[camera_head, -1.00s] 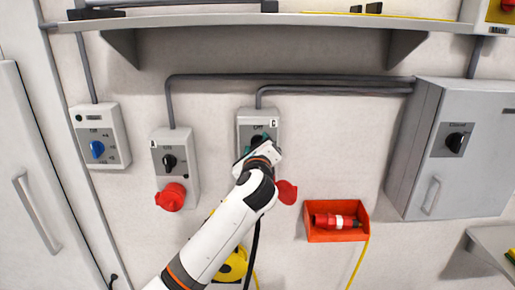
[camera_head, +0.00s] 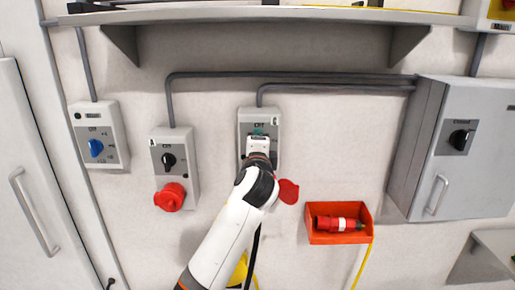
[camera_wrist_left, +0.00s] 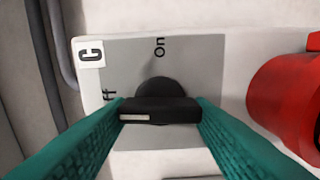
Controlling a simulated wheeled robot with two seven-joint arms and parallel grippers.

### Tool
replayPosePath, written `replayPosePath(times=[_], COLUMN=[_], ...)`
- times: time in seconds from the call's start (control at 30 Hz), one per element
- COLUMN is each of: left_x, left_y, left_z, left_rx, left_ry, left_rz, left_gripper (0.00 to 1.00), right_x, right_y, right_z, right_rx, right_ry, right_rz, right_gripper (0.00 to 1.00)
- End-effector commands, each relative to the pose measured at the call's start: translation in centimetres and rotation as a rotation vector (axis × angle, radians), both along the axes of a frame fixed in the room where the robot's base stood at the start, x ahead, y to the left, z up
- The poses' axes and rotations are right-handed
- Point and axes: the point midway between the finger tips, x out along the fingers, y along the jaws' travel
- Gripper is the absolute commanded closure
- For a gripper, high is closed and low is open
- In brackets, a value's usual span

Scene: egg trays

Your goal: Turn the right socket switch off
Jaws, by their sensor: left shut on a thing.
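The right socket box (camera_head: 243,117) is grey and hangs on the wall, with its red socket cover (camera_head: 288,191) at lower right, partly hidden by my arm. My left gripper (camera_head: 259,132) is at its switch. In the left wrist view my left gripper (camera_wrist_left: 160,112) has its teal fingers on both ends of the black switch knob (camera_wrist_left: 158,88). The knob's white mark lies at its left end, on the side of the partly hidden "Off" label (camera_wrist_left: 108,97). The "On" label (camera_wrist_left: 159,47) is above the knob. My right gripper is out of view.
A similar socket box (camera_head: 159,142) with a black knob and red cover hangs to the left, beside a box with a blue knob (camera_head: 96,148). A grey cabinet (camera_head: 485,140) and an orange bin (camera_head: 310,225) are to the right. A shelf (camera_head: 300,19) runs above.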

Motion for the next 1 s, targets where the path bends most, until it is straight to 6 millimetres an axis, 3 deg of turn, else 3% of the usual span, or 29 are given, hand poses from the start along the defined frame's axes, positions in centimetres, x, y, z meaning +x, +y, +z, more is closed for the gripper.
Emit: replayPosePath(times=[0.7,0.73,0.8,0.83,1.0], left_x=[0.01,0.01,0.01,0.01,0.01], left_y=[-0.01,-0.01,0.00,0.00,0.00], left_z=[-0.35,-0.35,-0.31,-0.29,-0.19], left_rx=[-0.072,-0.072,-0.071,-0.071,-0.070], left_ry=[0.007,0.007,0.006,0.005,0.003], left_rz=[0.000,0.000,0.000,0.000,0.000], left_gripper=[0.76,0.48,0.36,0.32,0.31], right_x=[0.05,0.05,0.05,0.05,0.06], right_y=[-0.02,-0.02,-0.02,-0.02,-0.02], right_z=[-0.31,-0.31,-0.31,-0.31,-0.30], right_rx=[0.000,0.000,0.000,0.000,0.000], right_ry=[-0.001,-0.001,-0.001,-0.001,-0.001], right_rz=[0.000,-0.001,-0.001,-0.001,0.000], right_gripper=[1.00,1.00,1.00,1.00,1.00])
